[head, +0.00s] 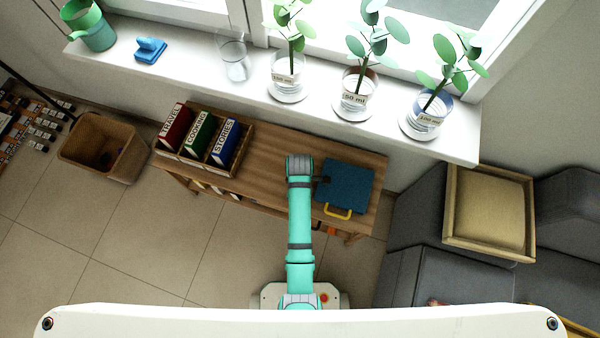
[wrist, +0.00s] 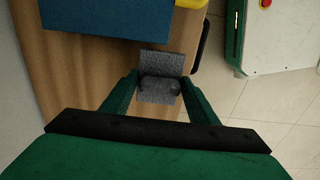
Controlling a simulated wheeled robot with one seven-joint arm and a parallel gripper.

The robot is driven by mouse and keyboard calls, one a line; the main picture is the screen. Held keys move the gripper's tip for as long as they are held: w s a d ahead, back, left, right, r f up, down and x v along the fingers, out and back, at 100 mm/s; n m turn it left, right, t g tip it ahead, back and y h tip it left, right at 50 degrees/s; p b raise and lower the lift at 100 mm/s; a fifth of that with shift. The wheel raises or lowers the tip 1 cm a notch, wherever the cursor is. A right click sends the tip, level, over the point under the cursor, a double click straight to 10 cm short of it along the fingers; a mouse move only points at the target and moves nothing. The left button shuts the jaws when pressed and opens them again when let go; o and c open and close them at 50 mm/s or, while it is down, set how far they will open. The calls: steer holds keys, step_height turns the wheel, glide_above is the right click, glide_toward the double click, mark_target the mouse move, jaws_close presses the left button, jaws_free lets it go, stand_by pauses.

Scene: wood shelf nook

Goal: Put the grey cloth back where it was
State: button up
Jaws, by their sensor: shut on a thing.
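The grey cloth (wrist: 163,65) is a small folded piece between the two green fingers of my gripper (wrist: 160,86) in the wrist view. My gripper is shut on it, above the wooden bench top (wrist: 85,108). In the head view my gripper sits beside the left edge of a flat blue case (head: 347,184); I cannot make out the cloth there. The blue case, with a yellow handle, lies at the right end of the bench; it also shows in the wrist view (wrist: 95,35), just beyond the cloth.
A wooden box of red, green and blue books (head: 197,140) stands on the bench's left. A basket (head: 103,147) is on the floor. The bench middle is clear.

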steer(key=shift+w+f, duration=0.15)
steer(key=shift+f, duration=0.75)
steer(key=shift+w+f, duration=0.1)
steer(key=shift+f, duration=0.75)
steer(key=shift+f, duration=0.1)
steer(key=o, duration=1.1)
